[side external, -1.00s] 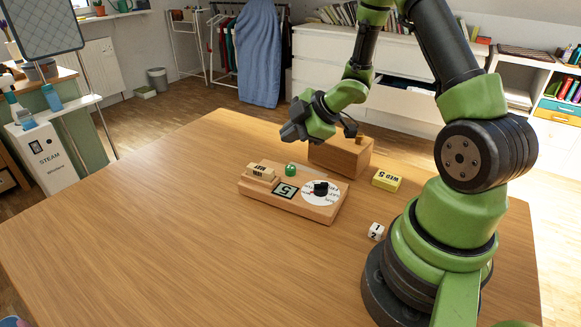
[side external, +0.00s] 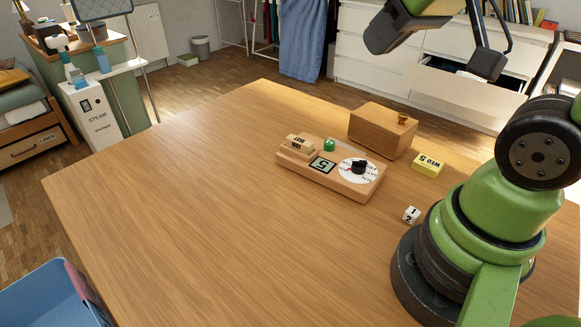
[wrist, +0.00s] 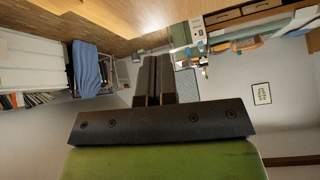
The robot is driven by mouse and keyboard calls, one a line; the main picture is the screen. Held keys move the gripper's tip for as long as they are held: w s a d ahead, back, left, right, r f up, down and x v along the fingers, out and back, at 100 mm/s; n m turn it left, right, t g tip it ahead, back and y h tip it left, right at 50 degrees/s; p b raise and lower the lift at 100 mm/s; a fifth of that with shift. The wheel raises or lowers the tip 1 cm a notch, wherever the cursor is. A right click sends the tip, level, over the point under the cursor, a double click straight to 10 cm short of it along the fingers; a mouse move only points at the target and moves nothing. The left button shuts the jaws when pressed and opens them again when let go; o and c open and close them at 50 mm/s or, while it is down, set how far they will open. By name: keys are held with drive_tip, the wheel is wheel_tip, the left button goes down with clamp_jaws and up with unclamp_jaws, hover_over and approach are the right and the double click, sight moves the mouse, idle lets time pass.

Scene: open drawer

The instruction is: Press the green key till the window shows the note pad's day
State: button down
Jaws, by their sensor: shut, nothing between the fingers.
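The green key (side external: 330,145) stands up from the wooden calendar base (side external: 315,178) on the table. The window (side external: 321,165) on that base shows what looks like a 5, turned in the picture. The yellow note pad (side external: 427,164) lies to the right and reads like WED 5, upside down in the picture. My gripper (side external: 384,36) is shut and empty, high above the table and well away from the green key. Its closed fingers also show in the wrist view (wrist: 153,80), pointing out at the room, with neither key nor window in sight.
A round dial (side external: 360,170) with a black knob and a lettered wooden block (side external: 299,144) sit on the base. A wooden box (side external: 383,130) stands behind it, and a white numbered die (side external: 411,215) lies to the right. The table's left and front are clear.

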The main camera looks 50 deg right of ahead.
drive_tip(key=s+a+m+y, duration=0.1)
drive_tip(key=s+a+y, duration=0.1)
drive_tip(key=s+a, duration=0.2)
drive_tip(key=shift+s+a+r+m+y, duration=0.3)
drive_tip(key=shift+s+a+r, duration=0.1)
drive_tip(key=shift+s, duration=0.3)
idle(1.7)
